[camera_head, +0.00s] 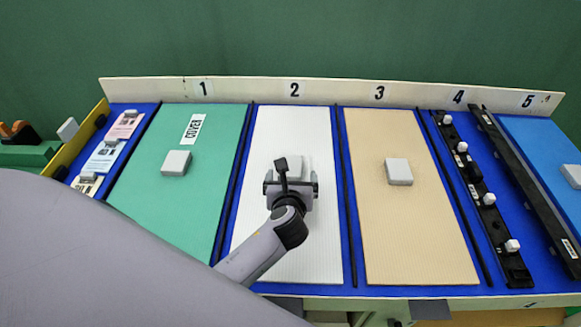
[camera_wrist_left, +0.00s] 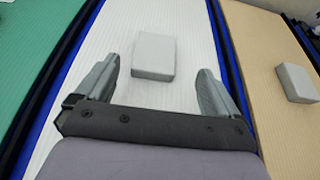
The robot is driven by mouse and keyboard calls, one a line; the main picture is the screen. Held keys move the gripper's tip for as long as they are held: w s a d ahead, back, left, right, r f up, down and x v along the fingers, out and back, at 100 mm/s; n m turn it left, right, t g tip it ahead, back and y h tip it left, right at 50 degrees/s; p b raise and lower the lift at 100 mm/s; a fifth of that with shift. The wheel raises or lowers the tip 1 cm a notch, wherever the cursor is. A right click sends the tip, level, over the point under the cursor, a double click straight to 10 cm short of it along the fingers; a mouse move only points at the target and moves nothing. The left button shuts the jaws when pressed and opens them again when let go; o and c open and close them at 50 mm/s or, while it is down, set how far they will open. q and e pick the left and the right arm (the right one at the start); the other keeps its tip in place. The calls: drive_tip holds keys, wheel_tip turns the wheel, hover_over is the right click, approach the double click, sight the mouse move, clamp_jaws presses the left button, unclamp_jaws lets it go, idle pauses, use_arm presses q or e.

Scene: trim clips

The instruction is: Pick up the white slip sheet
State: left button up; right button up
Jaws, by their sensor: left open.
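The white slip sheet (camera_head: 320,250) lies flat in the bay marked 2, between black dividers on the blue table. It also fills the middle of the left wrist view (camera_wrist_left: 182,22). A pale grey block (camera_wrist_left: 154,56) sits on the sheet; in the head view my gripper partly hides it. My left gripper (camera_head: 290,186) is over the sheet, open, with its fingers (camera_wrist_left: 158,88) apart and nothing between them. The block is just ahead of the fingertips in the wrist view. I cannot tell the gripper's height above the sheet. My right gripper is not in view.
A green sheet (camera_head: 205,135) with a grey block (camera_head: 176,163) lies left in bay 1. A tan sheet (camera_head: 410,240) with a block (camera_head: 398,171) lies right in bay 3. Black strips with white clips (camera_head: 489,199) are in bay 4. A raised board (camera_head: 240,90) edges the back.

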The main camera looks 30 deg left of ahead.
sight(290, 166)
use_arm(q)
drive_tip(key=x, duration=0.4)
drive_tip(key=shift+w+a+f+b, duration=0.15)
drive_tip(key=shift+a+f+b, duration=0.15)
drive_tip(key=shift+a+f, duration=0.1)
drive_tip(key=shift+w+a+f, duration=0.15)
drive_tip(key=shift+w+a, duration=0.05)
drive_tip(key=shift+w, duration=0.3)
drive_tip(key=shift+c, duration=0.4)
